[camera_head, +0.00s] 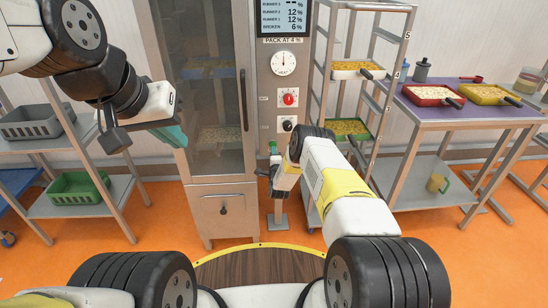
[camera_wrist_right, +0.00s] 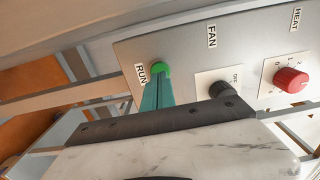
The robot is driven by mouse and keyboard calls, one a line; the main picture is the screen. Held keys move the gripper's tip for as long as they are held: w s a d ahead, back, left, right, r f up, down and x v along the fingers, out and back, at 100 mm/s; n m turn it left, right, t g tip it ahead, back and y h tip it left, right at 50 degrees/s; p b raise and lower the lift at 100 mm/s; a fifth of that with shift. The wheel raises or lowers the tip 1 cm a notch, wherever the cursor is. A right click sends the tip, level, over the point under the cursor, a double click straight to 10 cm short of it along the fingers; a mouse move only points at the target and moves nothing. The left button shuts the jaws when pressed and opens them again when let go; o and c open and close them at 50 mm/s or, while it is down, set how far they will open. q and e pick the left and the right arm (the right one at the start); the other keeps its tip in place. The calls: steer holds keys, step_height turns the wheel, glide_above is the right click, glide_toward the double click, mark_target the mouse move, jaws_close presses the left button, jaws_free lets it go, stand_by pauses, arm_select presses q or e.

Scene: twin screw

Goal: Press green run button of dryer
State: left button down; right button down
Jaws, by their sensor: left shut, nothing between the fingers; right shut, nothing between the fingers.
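The dryer (camera_head: 222,195) is a grey cabinet with a glass door and a control panel (camera_head: 284,100) on its right. Its green run button (camera_wrist_right: 161,68) is round and sits beside the RUN label in the right wrist view; in the head view it is a small green spot (camera_head: 273,146) low on the panel. My right gripper (camera_wrist_right: 160,88) is shut and empty. Its teal fingertips overlap the button's lower edge; I cannot tell whether they touch or press it. My left gripper (camera_head: 177,136) is shut and empty, in front of the left side of the dryer.
A black fan knob (camera_wrist_right: 222,89) and a red heat knob (camera_wrist_right: 290,80) sit beside the button. A tray rack (camera_head: 393,95) stands right of the panel, then a purple-topped table (camera_head: 465,112). A shelf with bins (camera_head: 30,122) stands at left.

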steer(key=s, duration=1)
steer(key=shift+s+f, duration=0.15)
steer(key=shift+s, duration=0.15)
